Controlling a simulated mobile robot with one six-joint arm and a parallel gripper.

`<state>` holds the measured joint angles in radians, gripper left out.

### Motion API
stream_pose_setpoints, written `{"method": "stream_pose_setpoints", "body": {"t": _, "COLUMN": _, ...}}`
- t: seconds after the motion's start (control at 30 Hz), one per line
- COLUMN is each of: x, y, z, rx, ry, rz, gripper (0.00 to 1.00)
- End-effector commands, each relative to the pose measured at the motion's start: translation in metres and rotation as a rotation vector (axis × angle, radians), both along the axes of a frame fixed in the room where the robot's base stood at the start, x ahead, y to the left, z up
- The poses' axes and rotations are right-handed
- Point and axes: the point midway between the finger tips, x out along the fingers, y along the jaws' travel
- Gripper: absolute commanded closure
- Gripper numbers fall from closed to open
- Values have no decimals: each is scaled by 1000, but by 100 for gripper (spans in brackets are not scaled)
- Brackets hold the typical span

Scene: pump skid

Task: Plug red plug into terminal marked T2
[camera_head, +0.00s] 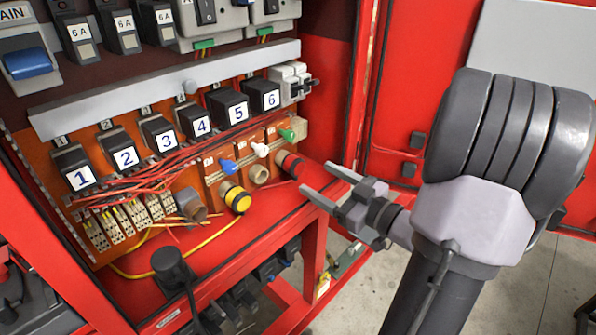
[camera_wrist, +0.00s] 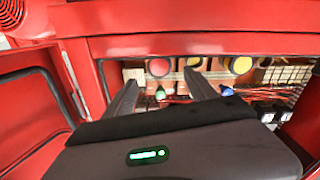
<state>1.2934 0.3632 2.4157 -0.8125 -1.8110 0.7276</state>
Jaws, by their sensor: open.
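The red plug (camera_head: 289,165) looks like a red round piece with a dark collar, at the right end of a row of sockets low on the orange panel. It also shows in the wrist view as a red disc (camera_wrist: 158,67). My gripper (camera_head: 318,180) is open and empty, just right of the red plug and apart from it. In the wrist view its fingers (camera_wrist: 160,82) reach toward the red disc. Small labels stand above the sockets, but I cannot read T2. A beige round socket (camera_head: 258,174) is left of the red plug.
A yellow plug (camera_head: 237,197) sits further left with a yellow cable. Blue (camera_head: 228,167), white (camera_head: 260,149) and green (camera_head: 287,135) knobs stand above the sockets. A red cabinet frame post (camera_head: 314,245) is below my gripper. Loose red wires (camera_head: 140,183) hang left.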

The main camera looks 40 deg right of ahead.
Motion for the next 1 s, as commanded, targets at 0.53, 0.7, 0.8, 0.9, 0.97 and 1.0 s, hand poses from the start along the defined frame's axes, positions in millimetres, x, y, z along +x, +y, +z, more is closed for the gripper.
{"method": "stream_pose_setpoints", "body": {"t": 0.53, "x": 94, "y": 7, "z": 0, "rx": -1, "ry": 0, "rz": -1, "gripper": 34}}
{"method": "stream_pose_setpoints", "body": {"t": 0.7, "x": 94, "y": 7, "z": 1, "rx": 0, "ry": 0, "rz": -2, "gripper": 34}}
{"method": "stream_pose_setpoints", "body": {"t": 0.8, "x": 94, "y": 7, "z": 0, "rx": 0, "ry": 0, "rz": -2, "gripper": 48}}
{"method": "stream_pose_setpoints", "body": {"t": 0.9, "x": 94, "y": 7, "z": 0, "rx": 0, "ry": 0, "rz": -2, "gripper": 68}}
{"method": "stream_pose_setpoints", "body": {"t": 0.97, "x": 94, "y": 7, "z": 0, "rx": 0, "ry": 0, "rz": -2, "gripper": 80}}
{"method": "stream_pose_setpoints", "body": {"t": 1.0, "x": 94, "y": 7, "z": 0, "rx": 0, "ry": 0, "rz": -2, "gripper": 87}}
